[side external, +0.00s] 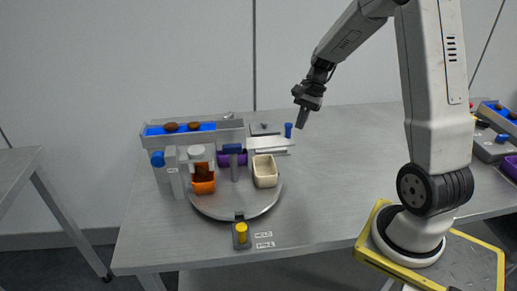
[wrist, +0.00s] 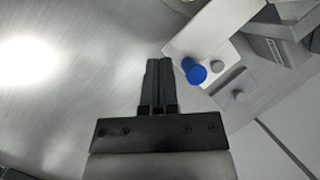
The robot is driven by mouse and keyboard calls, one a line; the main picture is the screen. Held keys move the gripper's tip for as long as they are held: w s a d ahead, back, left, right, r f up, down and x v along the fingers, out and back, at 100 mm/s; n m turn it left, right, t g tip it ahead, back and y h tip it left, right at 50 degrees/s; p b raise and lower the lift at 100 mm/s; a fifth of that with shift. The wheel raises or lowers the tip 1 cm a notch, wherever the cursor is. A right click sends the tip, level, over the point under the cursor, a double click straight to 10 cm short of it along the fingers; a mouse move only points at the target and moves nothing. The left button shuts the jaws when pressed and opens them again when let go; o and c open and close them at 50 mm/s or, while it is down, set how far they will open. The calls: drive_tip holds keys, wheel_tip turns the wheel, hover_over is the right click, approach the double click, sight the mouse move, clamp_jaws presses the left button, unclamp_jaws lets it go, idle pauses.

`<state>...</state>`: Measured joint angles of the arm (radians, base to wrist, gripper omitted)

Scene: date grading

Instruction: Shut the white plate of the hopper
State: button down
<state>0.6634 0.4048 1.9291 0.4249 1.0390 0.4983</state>
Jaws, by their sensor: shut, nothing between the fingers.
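The white plate (side external: 270,143) sticks out to the right of the hopper and conveyor unit, above the turntable's back edge. An upright blue knob (side external: 288,130) shows at its right end. In the wrist view the white plate (wrist: 200,38) carries the blue knob (wrist: 195,72) near its corner. My gripper (side external: 302,119) is shut and empty, pointing down above the table, just right of the blue knob. In the wrist view my gripper (wrist: 159,64) is left of the knob and apart from it. The hopper's opening is not clear in either view.
A round grey turntable (side external: 235,207) holds an orange cup (side external: 203,187), a cream cup (side external: 265,172) and a purple cup. Dates lie on a blue belt (side external: 155,130). A yellow button (side external: 241,229) stands in front. A grey block (side external: 263,128) is behind the plate. The table's right middle is clear.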

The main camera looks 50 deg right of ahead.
drive_tip(key=s+d+r+m+t+y, duration=0.1)
drive_tip(key=d+m, duration=0.2)
drive_tip(key=d, duration=0.4)
drive_tip(key=s+d+r+m+t+y, duration=0.1)
drive_tip(key=d+r+m+t+y, duration=0.1)
drive_tip(key=d+m, duration=0.2)
drive_tip(key=d, duration=0.3)
drive_tip(key=shift+s+m+t, duration=0.3)
drive_tip(key=shift+s, duration=0.05)
drive_tip(key=shift+a, duration=0.1)
drive_tip(key=w+a+f, duration=0.5)
drive_tip(key=a+f, duration=0.2)
drive_tip(key=a, duration=0.2)
drive_tip(key=shift+w+a, duration=0.25)
